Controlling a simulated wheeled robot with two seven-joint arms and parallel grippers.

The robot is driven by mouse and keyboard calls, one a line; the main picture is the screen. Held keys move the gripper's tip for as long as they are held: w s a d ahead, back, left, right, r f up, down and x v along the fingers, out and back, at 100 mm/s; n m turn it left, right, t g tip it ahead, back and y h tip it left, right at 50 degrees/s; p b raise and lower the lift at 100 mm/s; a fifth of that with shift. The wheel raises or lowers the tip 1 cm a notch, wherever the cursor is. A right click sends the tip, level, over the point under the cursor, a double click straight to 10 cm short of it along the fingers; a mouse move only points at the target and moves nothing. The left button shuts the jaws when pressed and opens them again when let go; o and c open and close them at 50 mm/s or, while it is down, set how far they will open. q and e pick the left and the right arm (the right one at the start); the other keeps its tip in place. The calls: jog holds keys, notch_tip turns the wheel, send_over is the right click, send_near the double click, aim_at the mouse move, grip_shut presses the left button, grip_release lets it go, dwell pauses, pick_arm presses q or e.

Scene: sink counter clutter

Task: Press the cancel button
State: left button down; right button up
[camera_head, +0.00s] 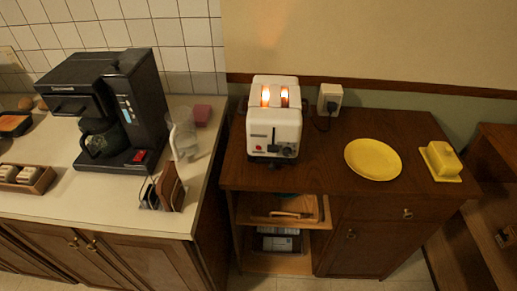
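A white toaster (274,122) stands on the brown wooden cabinet, near its left end. Its two top slots glow orange. On its front are a small dark label, a small red spot and a dark control at the lower right. These are too small for me to tell which one is the cancel button. Neither of my grippers is in view, and nothing touches the toaster.
A wall outlet (329,99) with a plug is behind the toaster. A yellow plate (373,159) and a yellow butter dish (442,160) lie to the right. A black coffee maker (147,100), a clear pitcher (184,138) and a napkin holder (168,188) stand on the left counter.

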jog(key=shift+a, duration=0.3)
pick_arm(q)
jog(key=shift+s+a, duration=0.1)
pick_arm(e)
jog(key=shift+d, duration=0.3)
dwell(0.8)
